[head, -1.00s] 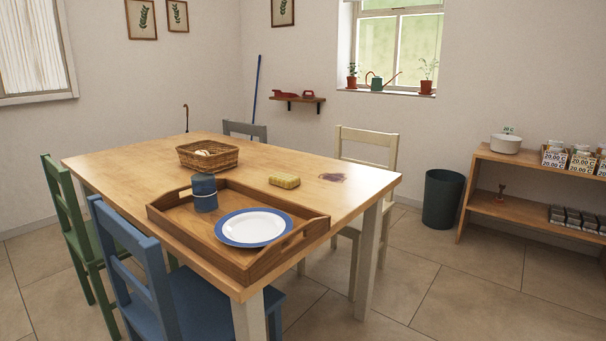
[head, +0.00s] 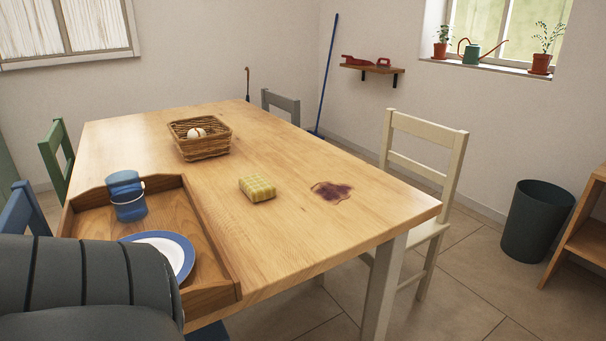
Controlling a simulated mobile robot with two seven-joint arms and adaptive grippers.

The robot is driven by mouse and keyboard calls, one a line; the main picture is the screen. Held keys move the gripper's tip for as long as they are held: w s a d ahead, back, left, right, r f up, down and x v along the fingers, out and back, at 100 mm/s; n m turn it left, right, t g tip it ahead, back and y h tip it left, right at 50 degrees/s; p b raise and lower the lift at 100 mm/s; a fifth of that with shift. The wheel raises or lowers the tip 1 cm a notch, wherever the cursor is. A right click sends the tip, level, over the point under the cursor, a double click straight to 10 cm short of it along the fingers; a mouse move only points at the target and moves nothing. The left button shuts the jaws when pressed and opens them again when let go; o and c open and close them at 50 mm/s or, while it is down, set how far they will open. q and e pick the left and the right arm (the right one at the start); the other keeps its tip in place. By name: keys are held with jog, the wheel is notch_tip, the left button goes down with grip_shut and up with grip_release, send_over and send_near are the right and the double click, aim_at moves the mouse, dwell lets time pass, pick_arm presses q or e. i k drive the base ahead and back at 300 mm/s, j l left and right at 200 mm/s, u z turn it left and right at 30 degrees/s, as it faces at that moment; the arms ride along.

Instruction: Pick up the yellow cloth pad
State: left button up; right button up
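The yellow checked cloth pad (head: 257,188) lies on the bare wooden table top (head: 300,240), just right of the wooden tray. A grey padded shape, which looks like part of my own arm, fills the lower left of the head view and covers the tray's near left part. Neither gripper's fingers show.
The wooden tray (head: 215,255) holds a blue cup (head: 126,195) and a blue-rimmed plate (head: 178,250). A wicker basket (head: 200,146) with a pale round thing stands behind the pad. A cream chair (head: 428,165) stands at the table's right side. The table around the pad is clear.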

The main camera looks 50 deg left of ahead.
aim_at(259, 188)
jog(key=i+l+u, duration=0.2)
jog(key=i, duration=0.2)
jog(key=i+u, duration=0.2)
jog(key=i, duration=0.25)
jog(key=i+l+u, duration=0.25)
jog(key=i, duration=0.1)
